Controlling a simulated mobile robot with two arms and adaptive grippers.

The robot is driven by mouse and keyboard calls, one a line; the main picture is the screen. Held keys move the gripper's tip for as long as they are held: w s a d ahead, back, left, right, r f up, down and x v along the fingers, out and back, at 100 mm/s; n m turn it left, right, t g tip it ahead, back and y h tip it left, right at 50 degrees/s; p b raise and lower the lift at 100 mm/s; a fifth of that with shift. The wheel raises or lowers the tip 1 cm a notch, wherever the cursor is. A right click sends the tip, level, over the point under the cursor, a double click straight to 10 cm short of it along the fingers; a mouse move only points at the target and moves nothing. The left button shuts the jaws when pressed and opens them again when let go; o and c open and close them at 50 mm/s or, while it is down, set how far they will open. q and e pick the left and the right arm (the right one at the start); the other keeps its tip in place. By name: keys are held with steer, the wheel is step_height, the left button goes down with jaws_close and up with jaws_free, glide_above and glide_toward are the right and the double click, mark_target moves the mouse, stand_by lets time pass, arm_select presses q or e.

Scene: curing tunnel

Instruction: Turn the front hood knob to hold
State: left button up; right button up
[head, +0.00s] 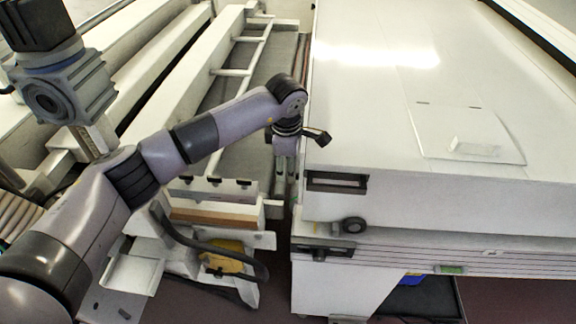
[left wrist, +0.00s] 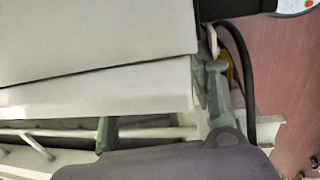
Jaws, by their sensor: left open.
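The large white hood (head: 370,130) fills the right of the head view. On its front face, near the left corner, is a round black knob (head: 352,225); its setting is too small to read. My left gripper (head: 284,168) hangs beside the hood's left side, behind and left of the knob and apart from it. In the left wrist view its two grey fingers (left wrist: 158,108) are spread, with nothing held between them. A pale hood panel (left wrist: 100,45) lies beyond them. A round white label with red and green marks (left wrist: 295,6) is cut off at the top right. My right gripper is not seen.
A dark recess (head: 337,182) sits above the knob, and a black fitting (head: 320,253) is below. White rails (head: 175,85) run along the left. A bracket with a black hose (head: 215,245) stands left of the hood's corner. Reddish floor (head: 510,300) shows at the front right.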

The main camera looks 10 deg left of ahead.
arm_select(q)
steer(key=shift+w+f+p, duration=0.2)
steer(key=shift+f+p, duration=0.1)
steer(key=shift+f, duration=0.8)
steer(key=shift+w+f+p, duration=0.15)
steer(key=shift+f+p, duration=0.1)
steer(key=shift+f, duration=0.8)
steer(key=shift+c, duration=0.2)
steer(key=shift+c, duration=1.3)
steer(key=c, duration=0.9)
steer(key=shift+o, duration=0.2)
steer(key=shift+f+t+b, duration=0.15)
steer(key=shift+t+b, duration=0.15)
steer(key=shift+b, duration=0.2)
steer(key=t+b, duration=0.1)
steer(key=b, duration=0.3)
steer(key=t+b, duration=0.2)
steer(key=b, duration=0.2)
steer(key=t+b, duration=0.1)
steer(key=b, duration=0.3)
steer(key=shift+s+f+t, duration=0.25)
steer(key=shift+t, duration=0.05)
steer(key=shift+r+b, duration=0.2)
steer(key=shift+b, duration=0.2)
steer(key=shift+r+t, duration=0.15)
steer(key=shift+t, duration=0.15)
